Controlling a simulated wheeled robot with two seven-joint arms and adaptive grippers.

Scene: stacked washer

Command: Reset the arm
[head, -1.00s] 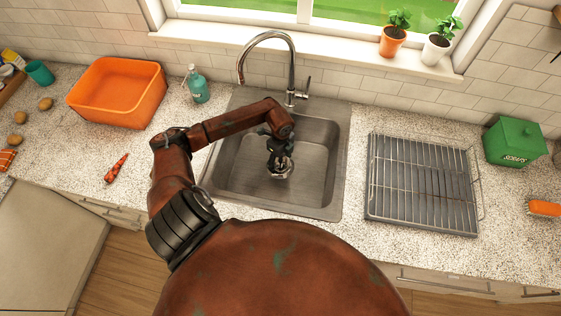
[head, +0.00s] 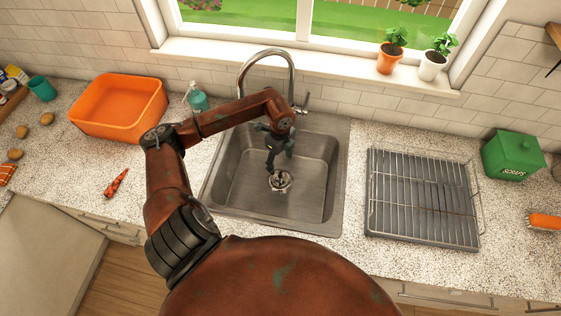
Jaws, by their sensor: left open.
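My left arm reaches in from the left over the grey metal sink (head: 235,190). My left gripper (head: 271,168) points down above the basin, with its fingers open. It holds nothing that I can see. My right gripper is not in view.
An orange tub (head: 120,112) and a teal soap bottle (head: 196,98) stand left of the sink. A wire drying rack (head: 420,205), a green box (head: 513,155) and an orange brush (head: 544,221) are at right.

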